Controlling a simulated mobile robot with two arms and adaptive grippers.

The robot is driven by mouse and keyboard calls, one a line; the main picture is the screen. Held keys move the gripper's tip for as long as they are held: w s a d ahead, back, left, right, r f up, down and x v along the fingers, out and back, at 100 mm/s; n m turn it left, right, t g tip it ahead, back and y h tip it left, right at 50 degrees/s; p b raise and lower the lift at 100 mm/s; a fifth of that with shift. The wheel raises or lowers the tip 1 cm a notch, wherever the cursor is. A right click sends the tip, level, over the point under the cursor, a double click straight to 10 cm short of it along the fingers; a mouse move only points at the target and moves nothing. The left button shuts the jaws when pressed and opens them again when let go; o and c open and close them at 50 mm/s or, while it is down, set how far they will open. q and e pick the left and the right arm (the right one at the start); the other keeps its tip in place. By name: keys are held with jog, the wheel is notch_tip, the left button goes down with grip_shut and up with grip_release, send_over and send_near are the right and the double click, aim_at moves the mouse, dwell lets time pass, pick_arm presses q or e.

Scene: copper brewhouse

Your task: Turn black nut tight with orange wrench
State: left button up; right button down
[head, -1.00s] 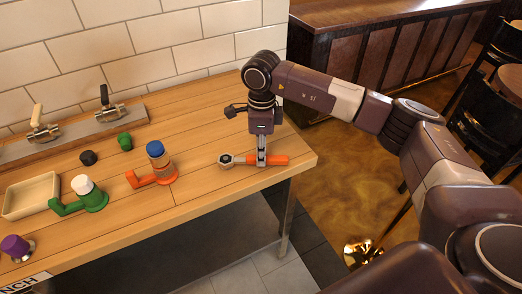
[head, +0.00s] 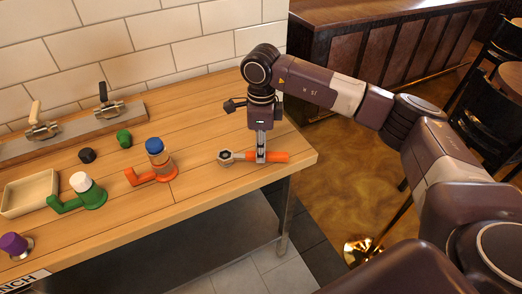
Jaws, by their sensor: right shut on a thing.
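The orange wrench (head: 289,156) lies at the right end of the wooden bench, its grey ring head (head: 225,156) pointing left. My right gripper (head: 261,157) points straight down and is shut on the wrench's handle near the head. The wrench is level, at or very close to the bench top; I cannot tell if it touches. The black nut (head: 87,155) sits on the bench to the left, well apart from the wrench. My left gripper is not in view.
A green nut (head: 124,138) sits near the black one. Orange (head: 137,178) and green (head: 67,204) pipe fittings, blue- and white-topped, stand in front. A cream tray (head: 30,194), purple knob (head: 14,243) and valve rail (head: 75,134) are left. Bare bench lies between fittings and wrench.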

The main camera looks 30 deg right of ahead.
jog(key=shift+r, duration=1)
dwell(1.3)
jog(key=shift+r+p, duration=0.9)
jog(key=shift+r, duration=0.4)
jog(key=c, duration=2.4)
grip_release()
grip_shut()
jog(key=s+a+r, duration=0.1)
jog(key=s, duration=0.5)
jog(key=s+a+r, duration=0.1)
jog(key=s+a, duration=0.1)
jog(key=s, duration=0.5)
jog(key=shift+s+a+p, duration=0.25)
jog(key=shift+s+p, duration=0.05)
